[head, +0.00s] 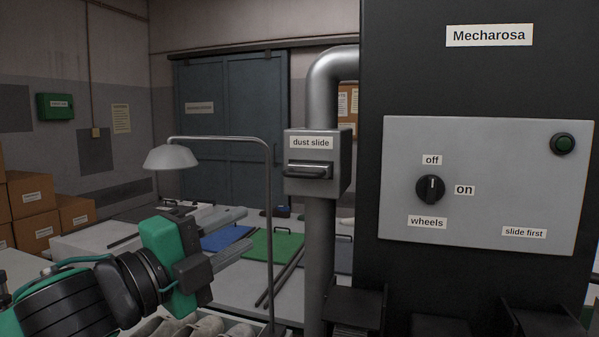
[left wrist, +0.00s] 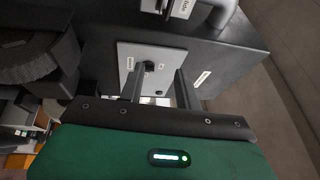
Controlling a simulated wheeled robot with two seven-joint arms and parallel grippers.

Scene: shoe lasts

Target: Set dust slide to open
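The dust slide (head: 317,183) is a grey box on a vertical metal pipe, labelled "dust slide", with a dark horizontal bar handle (head: 308,171) on its front. Part of it shows at the top edge of the left wrist view (left wrist: 183,8). My left gripper (head: 205,278) is below and left of the box, apart from it. In the left wrist view its two fingers (left wrist: 159,82) stand apart with nothing between them. My right gripper is not in view.
Right of the pipe stands the dark Mecharosa machine (head: 480,85) with a grey panel (head: 400,150), a wheels knob (head: 430,189) pointing up to "off" and a dark green button (head: 563,144). A lamp (head: 172,158) on a bent metal stand rises between my gripper and the box.

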